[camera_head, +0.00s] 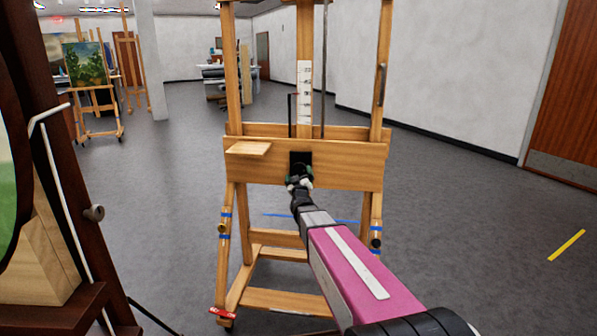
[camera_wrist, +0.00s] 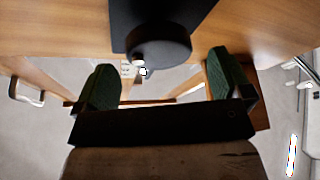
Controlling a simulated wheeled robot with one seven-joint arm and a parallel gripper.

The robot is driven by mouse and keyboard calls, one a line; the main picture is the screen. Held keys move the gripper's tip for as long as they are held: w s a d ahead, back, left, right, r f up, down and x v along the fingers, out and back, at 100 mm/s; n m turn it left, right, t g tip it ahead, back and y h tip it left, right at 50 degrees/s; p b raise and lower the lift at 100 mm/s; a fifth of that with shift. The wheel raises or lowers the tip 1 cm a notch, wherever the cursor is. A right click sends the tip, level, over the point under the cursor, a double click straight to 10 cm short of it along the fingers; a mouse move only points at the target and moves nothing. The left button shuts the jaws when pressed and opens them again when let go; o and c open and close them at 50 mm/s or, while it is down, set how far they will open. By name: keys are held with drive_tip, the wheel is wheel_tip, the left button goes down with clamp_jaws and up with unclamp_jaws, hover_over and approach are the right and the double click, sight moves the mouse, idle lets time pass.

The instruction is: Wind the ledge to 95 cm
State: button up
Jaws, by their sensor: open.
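A wooden easel (camera_head: 232,75) stands upright ahead of me in the head view. Its broad front board (camera_head: 345,168) carries a small wooden ledge (camera_head: 248,148) at the left. A white scale strip (camera_head: 304,90) is on the central mast, with marks too small to read. A black plate (camera_head: 300,158) is on the board's front. In the wrist view, a round black hub (camera_wrist: 158,48) stands out from this plate (camera_wrist: 185,10). My gripper (camera_head: 299,182) is at the plate's lower end. Its green-padded fingers (camera_wrist: 163,85) are apart, with nothing seen between them; the hub appears just above. Contact cannot be told.
A dark wooden stand (camera_head: 65,170) with a picture is close at the left. Another easel with a painting (camera_head: 86,65) and a white pillar (camera_head: 150,60) stand farther back. A brown door (camera_head: 568,90) is at the right. Grey floor on the right is clear, with a yellow strip (camera_head: 566,245).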

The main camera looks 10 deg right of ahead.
sight(299, 170)
drive_tip(key=x, duration=0.3)
drive_tip(key=shift+w+r, duration=0.1)
drive_tip(key=shift+w, duration=0.15)
drive_tip(key=c, duration=0.9)
drive_tip(key=shift+m+h, duration=0.3)
drive_tip(key=shift+h, duration=0.1)
